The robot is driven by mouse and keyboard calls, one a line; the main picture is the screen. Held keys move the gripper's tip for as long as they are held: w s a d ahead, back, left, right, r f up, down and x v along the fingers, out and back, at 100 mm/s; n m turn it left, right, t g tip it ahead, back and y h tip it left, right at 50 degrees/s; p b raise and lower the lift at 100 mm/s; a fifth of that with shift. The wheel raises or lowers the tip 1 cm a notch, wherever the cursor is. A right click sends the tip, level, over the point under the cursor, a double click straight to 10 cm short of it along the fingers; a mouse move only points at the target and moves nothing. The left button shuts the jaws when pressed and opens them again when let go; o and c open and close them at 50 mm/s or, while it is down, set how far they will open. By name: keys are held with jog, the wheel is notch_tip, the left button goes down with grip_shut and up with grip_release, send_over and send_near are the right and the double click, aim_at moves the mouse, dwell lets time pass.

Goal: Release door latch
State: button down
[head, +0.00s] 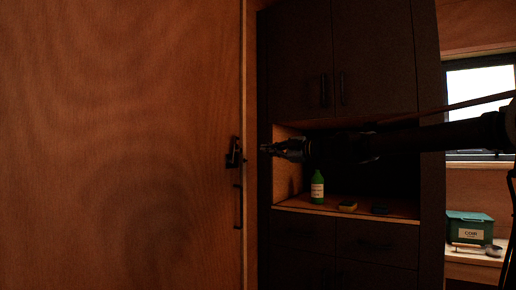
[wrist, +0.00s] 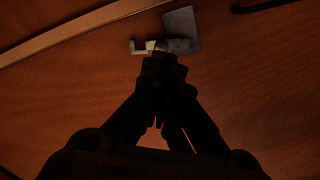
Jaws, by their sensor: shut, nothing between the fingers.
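The wooden door (head: 120,140) fills the left of the head view. Its dark latch (head: 234,153) sits near the door's right edge, above a dark vertical handle (head: 238,206). In the wrist view the latch (wrist: 176,46) shows as a grey plate with a small hooked metal piece, just past my fingertips. My gripper (head: 266,149) is shut and empty, a little to the right of the latch in the head view. In the wrist view my gripper (wrist: 164,66) overlaps the latch's lower edge. I cannot tell whether the fingertips touch it.
A dark cabinet (head: 300,60) stands behind my arm. Its open shelf (head: 340,210) holds a green bottle (head: 318,188) and a sponge (head: 348,206). A teal box (head: 470,228) sits below the window (head: 480,105) at right. The door's edge strip (wrist: 80,32) crosses the wrist view's upper left.

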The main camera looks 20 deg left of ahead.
jog(key=m, duration=0.6)
jog(key=m+t+h, duration=0.3)
jog(key=m+t, duration=0.2)
jog(key=m, duration=2.5)
send_near(244, 141)
jog(key=w+a+f, duration=0.2)
jog(key=w+a, duration=0.3)
jog(key=shift+s+a+r+y, duration=0.1)
jog(key=shift+s+r+y, duration=0.15)
jog(key=shift+s, duration=0.25)
jog(key=shift+s+a+r+y, duration=0.1)
jog(key=shift+s+r+y, duration=0.1)
jog(key=shift+s, duration=0.3)
jog(key=shift+s+r, duration=0.2)
jog(key=shift+s, duration=0.6)
